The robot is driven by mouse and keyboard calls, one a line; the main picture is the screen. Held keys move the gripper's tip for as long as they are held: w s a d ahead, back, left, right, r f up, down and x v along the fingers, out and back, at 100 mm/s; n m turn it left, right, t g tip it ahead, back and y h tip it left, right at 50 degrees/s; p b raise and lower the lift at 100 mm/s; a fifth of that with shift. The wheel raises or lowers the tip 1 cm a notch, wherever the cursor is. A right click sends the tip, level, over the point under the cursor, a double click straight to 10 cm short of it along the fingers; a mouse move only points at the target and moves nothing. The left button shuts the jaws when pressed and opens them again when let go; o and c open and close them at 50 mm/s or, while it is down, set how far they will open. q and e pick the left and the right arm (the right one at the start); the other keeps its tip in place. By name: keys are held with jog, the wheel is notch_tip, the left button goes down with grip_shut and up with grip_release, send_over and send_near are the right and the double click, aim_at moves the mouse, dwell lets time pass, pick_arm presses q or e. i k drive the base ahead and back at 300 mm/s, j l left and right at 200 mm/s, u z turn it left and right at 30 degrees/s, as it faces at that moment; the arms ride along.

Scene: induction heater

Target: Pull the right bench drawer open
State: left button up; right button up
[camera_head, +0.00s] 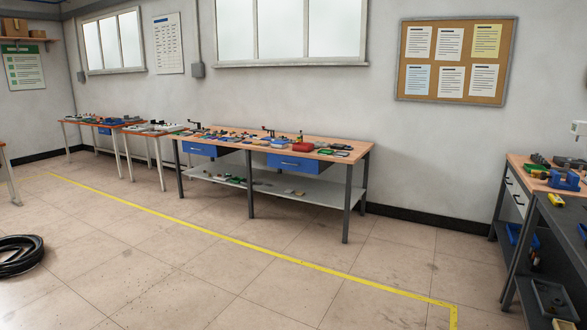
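A long wooden-topped bench (225,146) with dark legs stands by the wall in the middle of the view. Two blue drawers hang under its top. The right drawer (296,164) has a blue front with a small handle (291,164) and looks closed. The left drawer (198,150) also looks closed. The bench is well away from me across the floor. Neither of my grippers is in view.
The tiled floor (190,260) before the bench is clear, crossed by a flat yellow line (240,242). A dark coiled hose or tire (20,262) lies at left. Another bench with drawers (517,198) stands at right. More tables (150,133) stand at back left.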

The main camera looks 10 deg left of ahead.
aim_at(300, 164)
jog(key=i+u, duration=0.15)
jog(key=i, duration=4.75)
jog(key=l+z, duration=0.05)
